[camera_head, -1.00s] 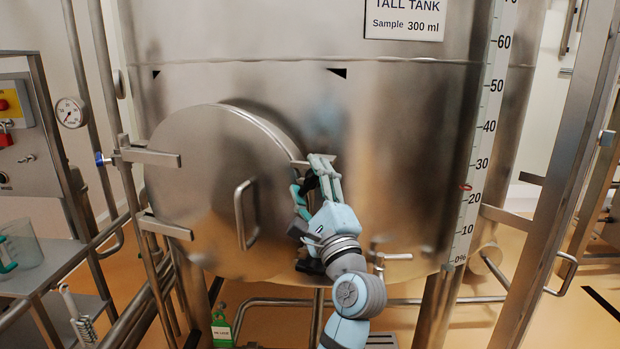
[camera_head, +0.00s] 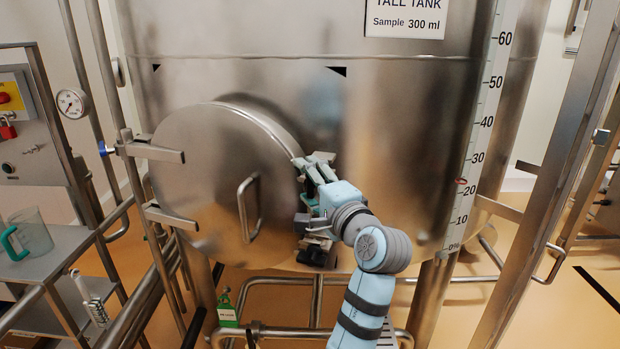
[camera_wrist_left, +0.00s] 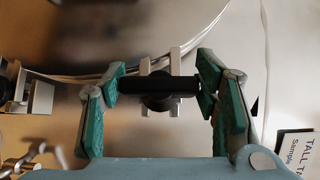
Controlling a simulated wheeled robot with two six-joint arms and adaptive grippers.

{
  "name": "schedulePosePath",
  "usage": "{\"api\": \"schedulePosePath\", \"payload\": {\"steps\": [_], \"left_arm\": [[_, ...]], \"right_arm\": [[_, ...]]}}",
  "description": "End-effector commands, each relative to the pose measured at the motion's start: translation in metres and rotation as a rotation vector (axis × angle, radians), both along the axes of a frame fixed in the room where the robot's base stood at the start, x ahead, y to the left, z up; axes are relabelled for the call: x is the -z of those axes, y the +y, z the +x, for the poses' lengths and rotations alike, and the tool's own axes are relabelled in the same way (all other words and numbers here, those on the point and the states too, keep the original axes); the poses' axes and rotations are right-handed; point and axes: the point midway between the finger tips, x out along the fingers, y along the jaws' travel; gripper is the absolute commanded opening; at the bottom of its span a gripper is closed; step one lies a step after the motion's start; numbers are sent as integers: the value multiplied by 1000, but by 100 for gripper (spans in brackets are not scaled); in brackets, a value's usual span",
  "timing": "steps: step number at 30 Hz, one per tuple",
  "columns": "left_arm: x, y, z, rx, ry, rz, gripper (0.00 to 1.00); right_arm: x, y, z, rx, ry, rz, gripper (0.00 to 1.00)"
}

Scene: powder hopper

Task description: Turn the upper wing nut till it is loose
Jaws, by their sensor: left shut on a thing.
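The tank's round door (camera_head: 200,180) is closed, with a bar handle (camera_head: 243,208) on its face. My left gripper (camera_head: 313,172) is at the door's right rim, its fingers around the upper wing nut. In the left wrist view the black upper wing nut (camera_wrist_left: 158,86) lies crosswise between the green finger pads, one at each end, in front of a metal fork bracket (camera_wrist_left: 174,62). My fingers mostly hide this nut in the head view. A dark lower fastener (camera_head: 314,256) shows below my gripper at the rim. My right gripper is out of view.
Hinge arms (camera_head: 152,152) hold the door at left. A level scale (camera_head: 470,150) runs down the tank's right side. Steel posts (camera_head: 550,200) stand at right. A shelf (camera_head: 60,262) with a jug (camera_head: 30,235) is at left, and pipes run below the tank.

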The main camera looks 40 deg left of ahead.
Motion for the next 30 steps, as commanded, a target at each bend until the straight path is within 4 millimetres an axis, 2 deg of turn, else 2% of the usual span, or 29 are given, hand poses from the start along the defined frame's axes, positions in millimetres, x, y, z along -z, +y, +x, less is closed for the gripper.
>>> {"api": "schedulePosePath", "payload": {"steps": [12, 13, 17, 26, 30], "left_arm": [[1, 0, 0, 0, -3, -10, 28], [1, 0, 0, 0, -3, -10, 57], [1, 0, 0, 0, -3, -9, 77], [-1, 0, 0, 0, -4, -7, 77], [-18, 0, 0, 0, -8, -8, 77]], "right_arm": [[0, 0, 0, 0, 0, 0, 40], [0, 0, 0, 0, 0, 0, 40], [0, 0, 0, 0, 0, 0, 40], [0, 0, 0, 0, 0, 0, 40], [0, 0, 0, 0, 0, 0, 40]]}}
